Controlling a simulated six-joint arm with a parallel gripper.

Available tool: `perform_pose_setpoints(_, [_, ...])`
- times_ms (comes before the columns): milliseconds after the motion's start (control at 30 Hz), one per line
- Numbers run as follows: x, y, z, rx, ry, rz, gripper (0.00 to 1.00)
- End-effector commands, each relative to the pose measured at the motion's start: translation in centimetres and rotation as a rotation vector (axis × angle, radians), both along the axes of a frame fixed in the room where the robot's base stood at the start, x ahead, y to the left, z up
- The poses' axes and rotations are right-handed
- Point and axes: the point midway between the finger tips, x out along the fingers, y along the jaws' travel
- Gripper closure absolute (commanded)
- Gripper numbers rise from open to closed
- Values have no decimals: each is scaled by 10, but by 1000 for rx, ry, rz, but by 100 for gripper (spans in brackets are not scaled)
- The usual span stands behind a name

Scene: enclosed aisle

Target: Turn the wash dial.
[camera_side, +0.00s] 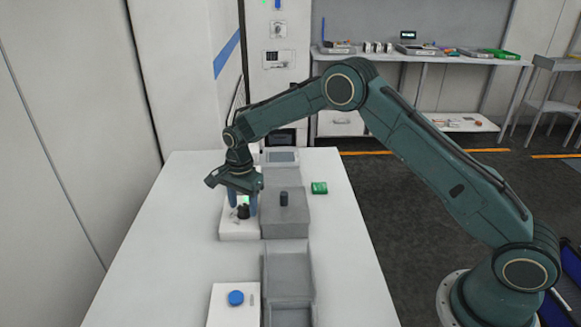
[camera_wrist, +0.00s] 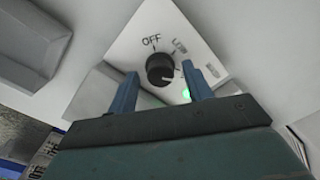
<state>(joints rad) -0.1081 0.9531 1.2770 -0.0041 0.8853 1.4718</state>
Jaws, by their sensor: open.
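The wash dial is a black round knob (camera_wrist: 160,69) on a white panel (camera_wrist: 128,52) with an OFF label, a LOW label and a third label too blurred to read. A pale pointer mark on the knob faces the lower right in the wrist view, away from OFF. My gripper (camera_wrist: 160,71) is open, with one blue finger on each side of the knob; I cannot tell whether either touches it. In the side view, my gripper (camera_side: 243,206) points down over the panel, around the dial (camera_side: 243,212). A green light (camera_wrist: 186,95) glows beside the right finger.
Right of the panel stands a grey box (camera_side: 285,221) with a dark knob on top. Nearer is a grey open tray (camera_side: 288,268), beside a white panel with a blue button (camera_side: 236,298). The table's left side (camera_side: 165,240) is clear.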

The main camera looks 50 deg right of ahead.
Motion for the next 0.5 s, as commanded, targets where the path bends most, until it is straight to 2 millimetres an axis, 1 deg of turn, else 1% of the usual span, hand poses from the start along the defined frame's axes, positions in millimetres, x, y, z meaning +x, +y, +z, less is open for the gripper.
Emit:
perform_pose_setpoints(300, [0, 0, -2, 0, 0, 0, 50])
perform_pose_setpoints(367, [0, 0, -2, 0, 0, 0, 62])
perform_pose_setpoints(500, [0, 0, -2, 0, 0, 0, 89])
